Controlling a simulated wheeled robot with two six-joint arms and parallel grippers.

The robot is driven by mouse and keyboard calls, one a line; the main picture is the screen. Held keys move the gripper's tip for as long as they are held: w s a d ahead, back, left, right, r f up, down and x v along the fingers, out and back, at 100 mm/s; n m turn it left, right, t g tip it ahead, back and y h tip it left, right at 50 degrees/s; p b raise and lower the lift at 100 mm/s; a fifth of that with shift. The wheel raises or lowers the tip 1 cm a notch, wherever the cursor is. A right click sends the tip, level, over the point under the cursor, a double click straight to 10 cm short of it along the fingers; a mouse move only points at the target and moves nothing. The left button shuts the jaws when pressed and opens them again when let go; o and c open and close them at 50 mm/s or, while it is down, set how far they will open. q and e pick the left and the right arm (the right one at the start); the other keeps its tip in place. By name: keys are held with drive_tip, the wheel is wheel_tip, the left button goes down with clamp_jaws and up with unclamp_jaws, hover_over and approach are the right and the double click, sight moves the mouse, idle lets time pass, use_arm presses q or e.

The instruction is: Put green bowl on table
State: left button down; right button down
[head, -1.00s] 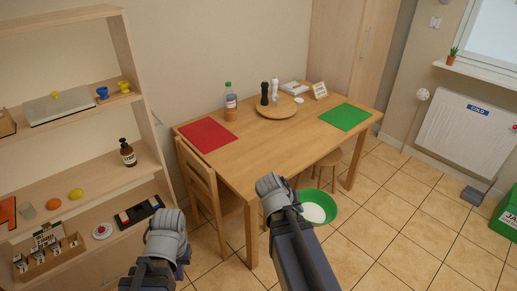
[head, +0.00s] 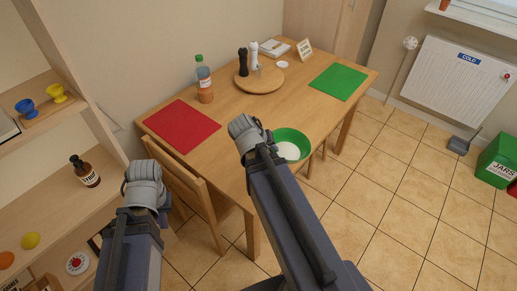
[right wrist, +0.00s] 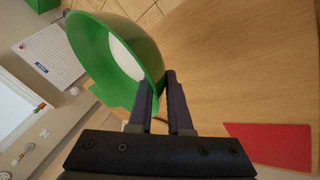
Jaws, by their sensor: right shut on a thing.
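The green bowl (head: 294,135), with a white patch inside, is at the front edge of the wooden table (head: 226,118) in the head view. It also fills the upper left of the right wrist view (right wrist: 95,60). My right gripper (right wrist: 163,82) is shut on the bowl's rim and holds it tilted in that view, with tabletop beyond the fingers. I cannot tell how high the bowl is over the table. My left gripper (head: 143,172) is left of the table, near the chair; its fingers are hidden.
A red mat (head: 182,126) and a green mat (head: 338,82) lie on the table. A round board (head: 270,85) with shakers and a bottle (head: 204,80) stand at the back. A chair (head: 195,190) is at the near left. The table's middle is bare.

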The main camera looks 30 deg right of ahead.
drive_tip(key=w+a+f+h+b, duration=0.15)
drive_tip(key=w+f+b, duration=0.3)
drive_tip(key=w, duration=0.85)
drive_tip(key=shift+n, duration=0.4)
drive_tip(key=f+b, duration=0.6)
drive_tip(key=b, duration=0.1)
drive_tip(key=shift+a, duration=0.25)
wheel_tip(320, 180, down, 4)
drive_tip(key=b, duration=0.3)
drive_tip(key=shift+r+b, duration=0.15)
drive_tip(key=shift+b, duration=0.25)
drive_tip(key=c, duration=0.8)
unclamp_jaws()
drive_tip(key=shift+c, duration=0.2)
